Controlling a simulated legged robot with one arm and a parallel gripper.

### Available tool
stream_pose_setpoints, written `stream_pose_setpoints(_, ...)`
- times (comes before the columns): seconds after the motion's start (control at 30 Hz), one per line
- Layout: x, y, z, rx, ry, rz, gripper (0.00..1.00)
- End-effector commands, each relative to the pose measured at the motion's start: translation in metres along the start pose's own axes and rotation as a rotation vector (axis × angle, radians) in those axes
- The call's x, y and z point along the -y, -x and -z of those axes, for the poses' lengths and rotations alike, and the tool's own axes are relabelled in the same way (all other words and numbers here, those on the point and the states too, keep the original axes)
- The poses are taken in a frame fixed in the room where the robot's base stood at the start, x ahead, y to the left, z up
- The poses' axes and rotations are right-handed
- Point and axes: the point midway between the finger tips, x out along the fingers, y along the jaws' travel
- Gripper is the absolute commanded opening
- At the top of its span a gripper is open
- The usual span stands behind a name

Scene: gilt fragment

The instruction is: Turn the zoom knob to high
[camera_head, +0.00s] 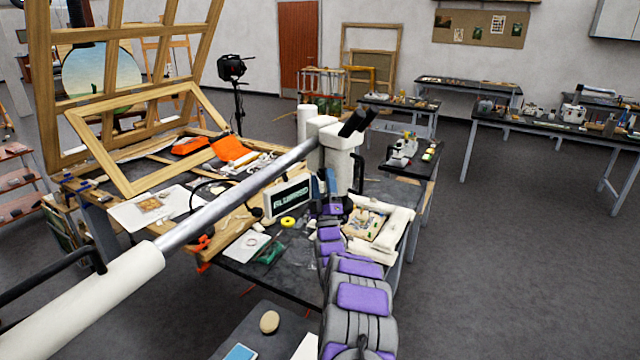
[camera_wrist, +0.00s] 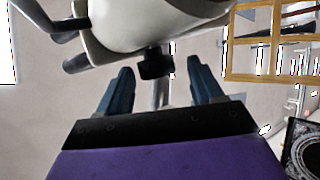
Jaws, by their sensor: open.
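A white boom microscope (camera_head: 340,140) hangs over the workbench, with black eyepieces at its top. In the wrist view its pale body (camera_wrist: 150,22) fills the top. A black knob (camera_wrist: 156,63) sticks out from the underside of that body; I cannot tell for sure that it is the zoom knob, and no zoom marking is readable. My gripper (camera_wrist: 160,75) has its blue fingers apart, one on each side of the knob's line, with the knob just past the fingertips. Contact is not visible. In the head view my gripper (camera_head: 329,182) is below the microscope, partly hidden.
A thick boom (camera_head: 235,190) crosses from lower left to the microscope. The workbench (camera_head: 285,268) below holds a small screen (camera_head: 289,197), a padded tray with a gilt fragment (camera_head: 368,222), papers and tools. A wooden frame (camera_head: 130,150) stands at left. Floor at right is clear.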

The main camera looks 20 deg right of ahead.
Motion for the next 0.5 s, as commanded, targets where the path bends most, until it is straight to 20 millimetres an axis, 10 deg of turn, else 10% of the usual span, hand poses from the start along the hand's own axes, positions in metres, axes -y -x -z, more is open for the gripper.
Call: stream_pose_setpoints(0.5,0.002,0.058,0.001,0.005,0.001,0.006,0.66)
